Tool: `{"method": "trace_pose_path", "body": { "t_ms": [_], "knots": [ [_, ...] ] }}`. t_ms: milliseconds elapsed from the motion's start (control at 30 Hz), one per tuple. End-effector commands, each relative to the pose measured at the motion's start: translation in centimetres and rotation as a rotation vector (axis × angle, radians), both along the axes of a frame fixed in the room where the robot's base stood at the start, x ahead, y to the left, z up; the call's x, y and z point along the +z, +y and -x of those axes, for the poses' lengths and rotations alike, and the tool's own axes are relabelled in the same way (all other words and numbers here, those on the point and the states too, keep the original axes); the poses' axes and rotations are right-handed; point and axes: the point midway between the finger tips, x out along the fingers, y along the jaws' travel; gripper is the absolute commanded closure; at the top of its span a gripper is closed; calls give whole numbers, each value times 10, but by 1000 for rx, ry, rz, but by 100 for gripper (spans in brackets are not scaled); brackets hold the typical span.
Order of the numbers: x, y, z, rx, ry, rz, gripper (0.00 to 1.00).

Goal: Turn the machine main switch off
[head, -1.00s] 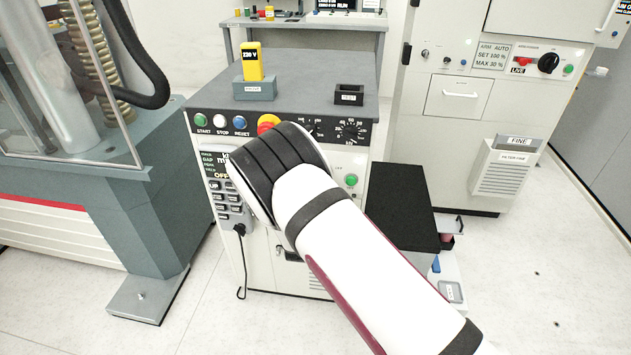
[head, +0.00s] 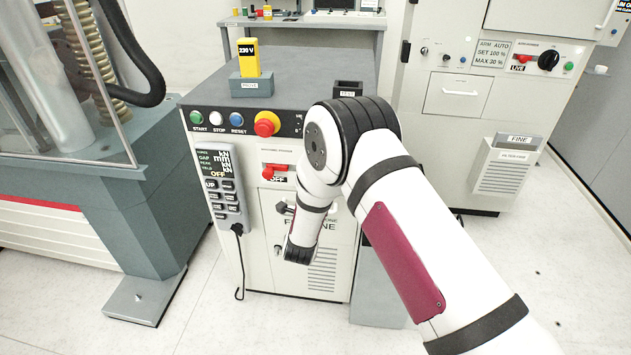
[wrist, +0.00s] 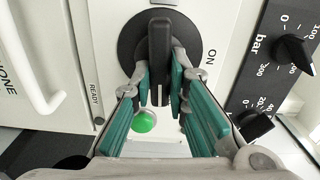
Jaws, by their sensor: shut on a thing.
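A black rotary knob (wrist: 159,42) on a round dark disc stands on a pale panel in the wrist view, with ON printed to its right. My gripper (wrist: 161,75) is shut on this knob, one teal-padded finger on each side. The knob's bar lies straight up and down in the wrist view, with a pale mark at its lower end. In the head view, my arm hides the knob and my fingers. A red switch piece (head: 275,171) shows on the cabinet front with OFF under it.
A green button (wrist: 144,121) sits just below my fingers, and a black panel with bar dials (wrist: 294,52) is to the right. The cabinet (head: 335,275) also carries a red-and-yellow stop button (head: 267,124) and a pendant (head: 222,185). Another cabinet (head: 460,125) stands behind.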

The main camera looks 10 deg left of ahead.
Motion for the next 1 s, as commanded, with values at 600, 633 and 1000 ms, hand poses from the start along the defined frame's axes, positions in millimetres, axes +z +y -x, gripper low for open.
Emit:
{"method": "trace_pose_path", "body": {
  "t_ms": [600,633,1000],
  "knots": [
    [-2,0,0,0,-1,-95,100],
    [-2,0,0,0,-1,-95,100],
    [-1,0,0,0,-1,-94,65]
  ]
}}
